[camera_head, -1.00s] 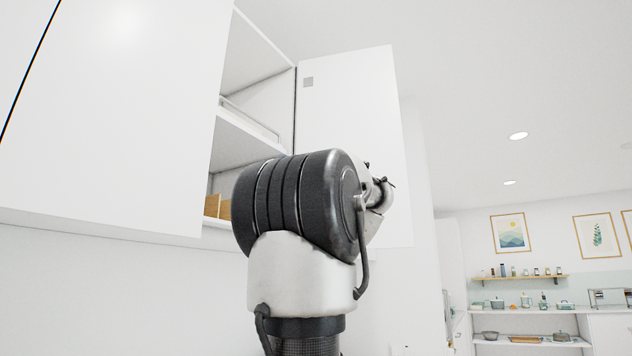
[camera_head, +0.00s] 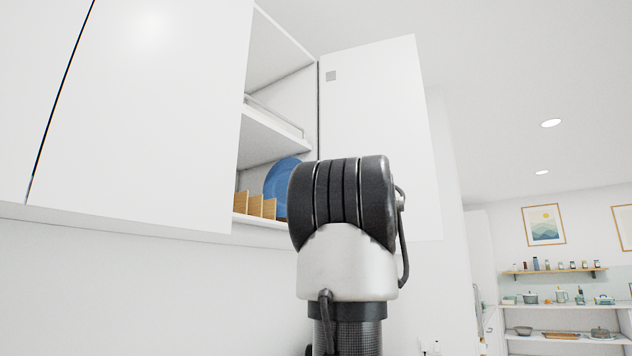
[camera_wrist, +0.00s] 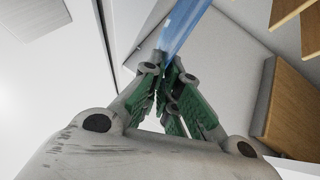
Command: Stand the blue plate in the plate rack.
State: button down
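The blue plate (camera_head: 281,178) shows in the head view inside the open wall cabinet, roughly upright, partly hidden behind my arm and the rack. In the wrist view the plate (camera_wrist: 185,22) appears edge-on as a blue strip. My gripper (camera_wrist: 168,72) is closed around its near edge, with the green-padded fingers meeting there. The wooden plate rack (camera_head: 255,206) stands on the cabinet's lower shelf, its dividers to the left of and in front of the plate. In the wrist view the rack's dividers (camera_wrist: 291,105) are at the right, apart from the plate. My arm hides the gripper in the head view.
A middle shelf (camera_head: 270,136) lies above the rack. An open cabinet door (camera_head: 375,125) stands to the right of the opening, and a closed door (camera_head: 170,110) to its left. Shelves with kitchenware (camera_head: 555,272) are far off at the right.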

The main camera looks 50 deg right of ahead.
jog(key=w+a+f, duration=0.1)
jog(key=w+f, duration=0.1)
jog(key=w, duration=0.4)
jog(key=shift+w+f, duration=0.15)
jog(key=shift+w, duration=0.05)
dwell(0.4)
jog(key=shift+f, duration=0.1)
dwell(0.4)
jog(key=c, duration=1.6)
grip_release()
jog(key=shift+o, duration=0.2)
jog(key=v, duration=1.2)
